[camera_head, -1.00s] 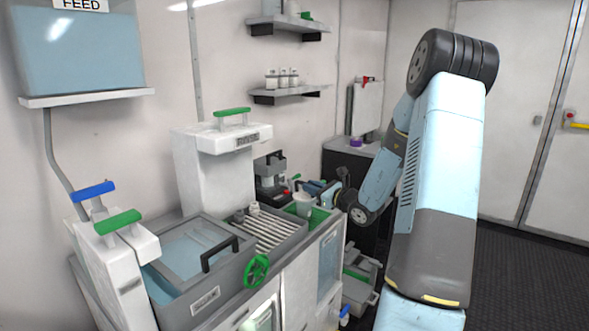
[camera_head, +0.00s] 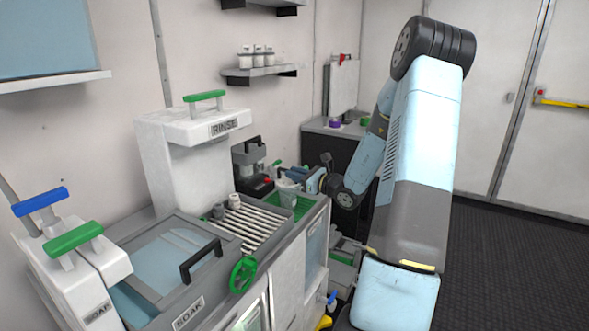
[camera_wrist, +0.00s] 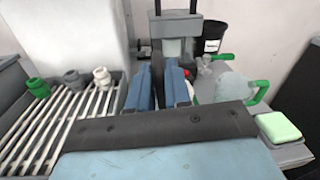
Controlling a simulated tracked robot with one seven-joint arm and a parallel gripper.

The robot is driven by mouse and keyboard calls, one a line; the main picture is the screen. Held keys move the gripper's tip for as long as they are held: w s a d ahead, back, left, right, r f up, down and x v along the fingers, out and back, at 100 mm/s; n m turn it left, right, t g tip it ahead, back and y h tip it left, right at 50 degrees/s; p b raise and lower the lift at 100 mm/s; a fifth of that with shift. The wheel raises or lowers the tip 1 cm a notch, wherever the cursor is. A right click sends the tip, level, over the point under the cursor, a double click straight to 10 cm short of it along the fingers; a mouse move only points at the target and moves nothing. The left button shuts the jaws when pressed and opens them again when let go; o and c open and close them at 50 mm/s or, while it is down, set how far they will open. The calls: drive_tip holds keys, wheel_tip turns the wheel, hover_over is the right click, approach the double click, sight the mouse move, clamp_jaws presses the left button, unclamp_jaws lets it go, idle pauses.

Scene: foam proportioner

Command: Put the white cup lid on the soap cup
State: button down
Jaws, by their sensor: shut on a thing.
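My gripper (camera_head: 303,183) is over the green-matted tray (camera_head: 303,206) at the right end of the counter. Its two blue fingers (camera_wrist: 159,88) are close together in the wrist view. A pale cup-shaped piece (camera_head: 287,193) is at the fingertips in the head view, and the gripper seems shut on it. The fingers hide much of it in the wrist view. A small white lid-like piece (camera_head: 235,201) stands on the slatted rack beside a grey one (camera_head: 218,211); the white one also shows in the wrist view (camera_wrist: 101,76). I cannot tell which cup is the soap cup.
The white RINSE unit (camera_head: 185,165) stands behind the rack (camera_head: 255,228). Several pale cups (camera_head: 256,57) stand on a wall shelf.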

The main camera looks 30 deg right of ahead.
drive_tip(key=shift+f, duration=0.85)
drive_tip(key=shift+s+a, duration=0.2)
drive_tip(key=shift+s, duration=0.1)
idle(0.7)
drive_tip(key=shift+f, duration=0.35)
idle(0.4)
drive_tip(key=c, duration=1.3)
unclamp_jaws()
drive_tip(key=shift+c, duration=0.2)
drive_tip(key=v, duration=1.1)
drive_tip(key=shift+a, duration=0.1)
